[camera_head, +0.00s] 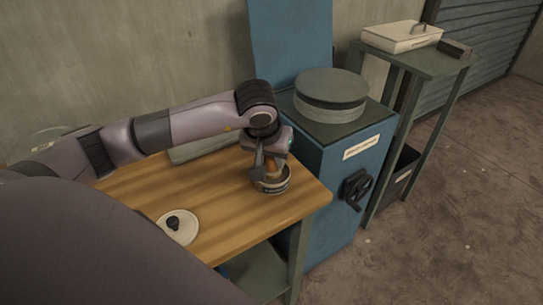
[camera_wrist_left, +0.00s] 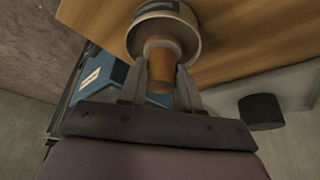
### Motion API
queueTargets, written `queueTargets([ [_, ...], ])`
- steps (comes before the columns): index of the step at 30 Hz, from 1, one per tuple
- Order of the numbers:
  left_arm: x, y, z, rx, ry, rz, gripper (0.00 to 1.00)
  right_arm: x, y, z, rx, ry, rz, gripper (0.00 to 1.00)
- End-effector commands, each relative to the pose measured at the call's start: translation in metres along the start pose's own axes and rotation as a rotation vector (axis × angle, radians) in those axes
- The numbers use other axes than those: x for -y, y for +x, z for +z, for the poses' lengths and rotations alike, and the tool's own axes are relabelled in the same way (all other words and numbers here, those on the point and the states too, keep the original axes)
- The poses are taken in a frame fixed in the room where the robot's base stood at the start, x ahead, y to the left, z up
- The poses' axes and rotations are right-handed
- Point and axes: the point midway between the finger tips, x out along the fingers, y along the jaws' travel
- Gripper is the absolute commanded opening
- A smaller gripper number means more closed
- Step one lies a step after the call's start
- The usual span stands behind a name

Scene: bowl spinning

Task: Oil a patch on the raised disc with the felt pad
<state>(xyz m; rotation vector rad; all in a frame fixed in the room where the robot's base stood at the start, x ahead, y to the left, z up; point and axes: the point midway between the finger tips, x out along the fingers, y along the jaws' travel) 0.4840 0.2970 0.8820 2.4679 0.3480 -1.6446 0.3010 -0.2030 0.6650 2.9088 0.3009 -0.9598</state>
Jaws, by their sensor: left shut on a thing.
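My left gripper (camera_head: 267,168) is at the right part of the wooden table, pointing down. Its fingers, seen in the left wrist view (camera_wrist_left: 160,88), are shut on a brown handle (camera_wrist_left: 162,64). The handle's lower end is inside a round, pale-rimmed tin (camera_head: 271,183), which also shows in the left wrist view (camera_wrist_left: 190,40). The felt pad itself is hidden; I cannot tell whether it touches the tin's bottom. The raised disc (camera_head: 330,92), grey-green and layered, sits on the blue cabinet right of the table. My right gripper is out of view.
A pale round lid with a dark knob (camera_head: 177,227) lies on the wooden table (camera_head: 225,225). A dark cylinder (camera_wrist_left: 261,111) stands on a grey surface. A side stand holds a pale case (camera_head: 402,36).

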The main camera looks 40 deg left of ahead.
Motion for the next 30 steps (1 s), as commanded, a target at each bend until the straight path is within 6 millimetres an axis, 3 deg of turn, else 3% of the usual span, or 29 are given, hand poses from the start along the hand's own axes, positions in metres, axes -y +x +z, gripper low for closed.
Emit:
queueTargets([
  [14, 0.0, -0.002, 0.001, 0.007, 0.002, -0.002, 0.08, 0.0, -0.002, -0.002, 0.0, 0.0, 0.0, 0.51],
  [30, 0.0, -0.043, -0.017, 0.002, 0.001, -0.001, 0.08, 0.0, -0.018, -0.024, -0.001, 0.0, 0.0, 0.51],
])
